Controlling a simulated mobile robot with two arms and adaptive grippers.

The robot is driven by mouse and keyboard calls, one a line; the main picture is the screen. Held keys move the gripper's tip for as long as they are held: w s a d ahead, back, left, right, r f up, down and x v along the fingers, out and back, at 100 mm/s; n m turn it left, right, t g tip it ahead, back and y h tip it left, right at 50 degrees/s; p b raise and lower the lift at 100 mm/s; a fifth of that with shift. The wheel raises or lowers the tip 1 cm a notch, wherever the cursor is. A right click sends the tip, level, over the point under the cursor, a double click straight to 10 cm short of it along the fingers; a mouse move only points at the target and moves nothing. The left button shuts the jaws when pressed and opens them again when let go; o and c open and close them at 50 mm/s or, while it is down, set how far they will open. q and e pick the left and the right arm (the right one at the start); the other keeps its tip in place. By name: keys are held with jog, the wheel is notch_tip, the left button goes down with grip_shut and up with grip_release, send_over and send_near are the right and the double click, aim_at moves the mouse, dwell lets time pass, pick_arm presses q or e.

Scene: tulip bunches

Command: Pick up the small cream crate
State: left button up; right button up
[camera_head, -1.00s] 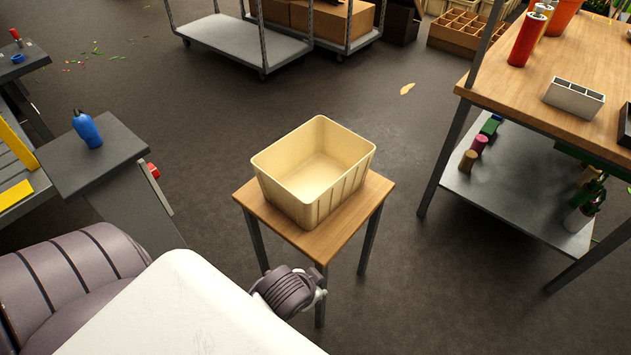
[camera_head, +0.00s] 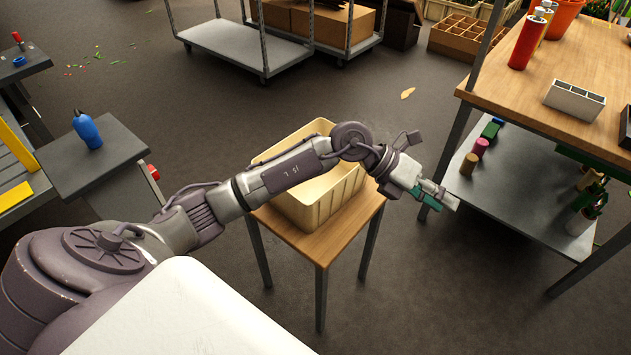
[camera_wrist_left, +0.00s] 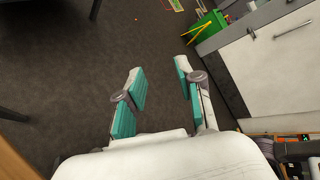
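The small cream crate (camera_head: 318,206) stands upright on a small wooden-topped table (camera_head: 316,245) in the head view. It looks empty, though my left arm crosses in front of it and hides much of its inside and near left side. My left gripper (camera_head: 447,197) is to the right of the crate, apart from it, past the table's right edge. In the left wrist view my left gripper (camera_wrist_left: 158,92) has its two teal-padded fingers spread, with only dark floor between them. The crate is not visible in that view. My right gripper is in neither view.
A workbench (camera_head: 540,85) with a lower shelf (camera_head: 500,190) stands at the right, close to my left gripper. A grey side table (camera_head: 90,165) with a blue bottle (camera_head: 87,130) is at the left. A cart (camera_head: 240,47) stands at the back. Floor between is clear.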

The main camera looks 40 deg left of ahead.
pick_arm(q)
jog(key=w+a+f+g+y, duration=0.1)
jog(key=a+f+y, duration=0.15)
jog(key=a, duration=0.35)
jog(key=w+a+f+y, duration=0.1)
jog(key=w+a+y, duration=0.1)
jog(key=a+y, duration=0.3)
jog(key=y, duration=0.4)
send_near(344, 180)
jog(key=shift+n+g, duration=0.4)
jog(key=w+f, duration=0.1)
jog(key=f, duration=0.3)
jog(key=w+f, duration=0.1)
jog(key=f, duration=0.3)
jog(key=w+f, duration=0.1)
jog(key=f, duration=0.3)
jog(key=shift+w+f, duration=0.15)
jog(key=shift+f, duration=0.15)
grip_shut()
jog(key=shift+r, duration=0.15)
